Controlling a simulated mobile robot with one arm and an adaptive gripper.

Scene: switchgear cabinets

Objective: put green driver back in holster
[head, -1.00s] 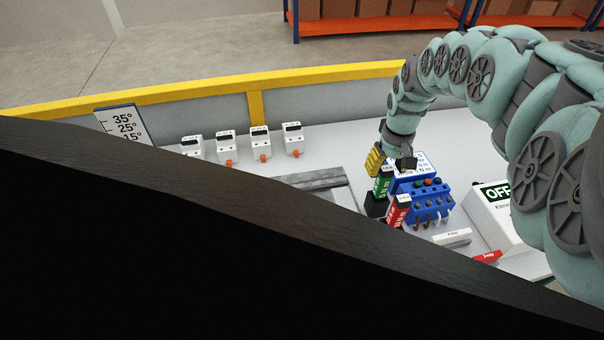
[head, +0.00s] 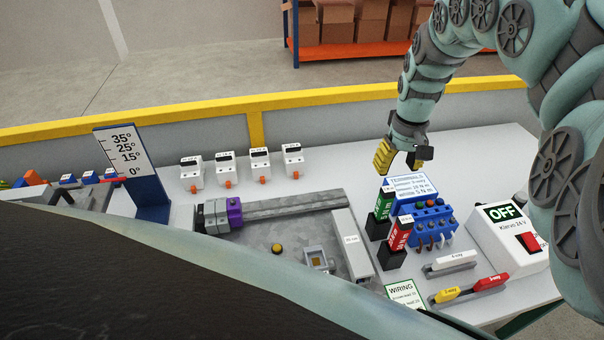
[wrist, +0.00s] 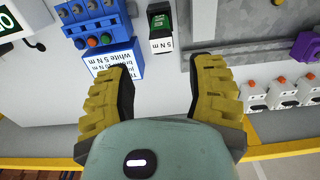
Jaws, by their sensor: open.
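The green driver (head: 384,203) stands upright in a black holster (head: 377,229), left of the blue terminal block. In the wrist view the green driver (wrist: 160,20) is seen from above in its holster, ahead of the fingers, with a white 5 N m label beside it. My gripper (head: 401,165) is open and empty, above and behind the green driver, apart from it. In the wrist view its two yellow fingers (wrist: 160,85) are spread wide with only bare table between them.
A red driver (head: 401,233) stands in a second black holster close in front. The blue terminal block (head: 427,222) with its sign is just right of the drivers. A white OFF box (head: 508,238) stands farther right. A grey fixture (head: 290,235) lies left. Table behind the gripper is clear.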

